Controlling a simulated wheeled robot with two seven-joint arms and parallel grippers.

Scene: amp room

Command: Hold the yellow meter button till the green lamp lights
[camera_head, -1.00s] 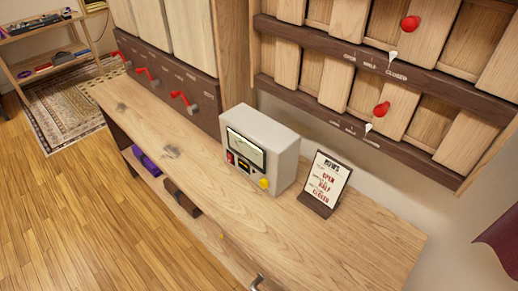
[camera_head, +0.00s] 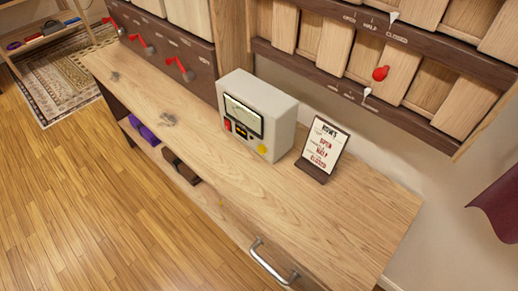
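The meter (camera_head: 284,113) is a pale grey box standing on the wooden bench. Its front has a dark-framed display (camera_head: 243,115), a red part (camera_head: 228,125) and a small dark panel with yellow marks (camera_head: 241,131). The yellow button (camera_head: 262,149) is at the lower right of its front. I see no lit green lamp on the meter; its small details are hard to make out. Neither of my grippers is in view, and nothing touches the button.
The bench top (camera_head: 290,208) is clear in front of the meter. A sign (camera_head: 325,147) on a dark stand is right of it. A metal drawer handle (camera_head: 270,262) sticks out from the bench front. Red levers (camera_head: 179,66) and wooden louvres with red knobs (camera_head: 380,73) are behind.

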